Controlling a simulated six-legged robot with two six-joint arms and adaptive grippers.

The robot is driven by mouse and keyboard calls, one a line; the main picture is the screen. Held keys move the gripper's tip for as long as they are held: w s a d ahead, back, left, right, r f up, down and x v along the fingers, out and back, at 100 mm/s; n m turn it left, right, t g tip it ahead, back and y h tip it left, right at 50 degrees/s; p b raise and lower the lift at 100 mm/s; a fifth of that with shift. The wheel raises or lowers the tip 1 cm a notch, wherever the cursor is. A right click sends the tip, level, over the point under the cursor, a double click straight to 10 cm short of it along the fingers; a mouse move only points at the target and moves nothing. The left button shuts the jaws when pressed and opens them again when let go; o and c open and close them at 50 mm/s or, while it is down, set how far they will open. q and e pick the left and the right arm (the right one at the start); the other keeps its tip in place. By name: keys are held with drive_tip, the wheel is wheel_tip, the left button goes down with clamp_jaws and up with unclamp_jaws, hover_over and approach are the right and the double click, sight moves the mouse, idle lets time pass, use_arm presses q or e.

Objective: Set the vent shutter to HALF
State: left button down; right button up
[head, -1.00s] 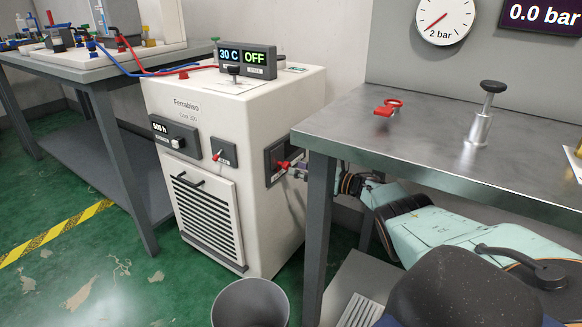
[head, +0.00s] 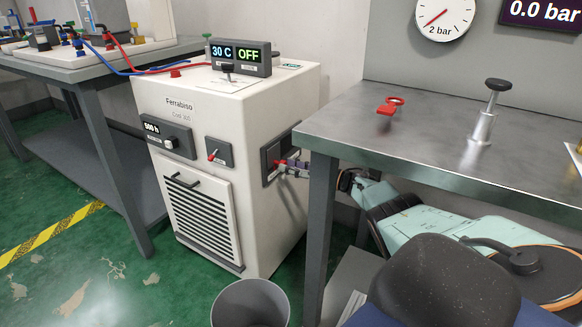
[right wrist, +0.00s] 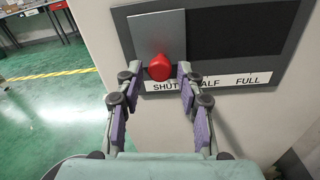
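The vent shutter is a grey sliding plate with a red knob (right wrist: 160,67) in a dark frame (right wrist: 225,42) on the machine's side. In the right wrist view the plate (right wrist: 155,28) covers the left end of the dark opening. The knob stands just above the label SHUT, left of HALF and FULL. My right gripper (right wrist: 160,75) is open, with its fingers on either side of the knob and small gaps visible. In the head view the right gripper (head: 292,167) is at the side panel (head: 268,163), beside the knob. My left gripper is not in view.
The white machine (head: 165,100) has another red-tipped switch (head: 211,155) on its front. A metal table (head: 400,130) with a red valve-like part (head: 390,106) stands over my right arm. A grey bin (head: 250,300) stands on the floor in front.

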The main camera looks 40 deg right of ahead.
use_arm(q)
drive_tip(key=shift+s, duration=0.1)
use_arm(e)
clamp_jaws()
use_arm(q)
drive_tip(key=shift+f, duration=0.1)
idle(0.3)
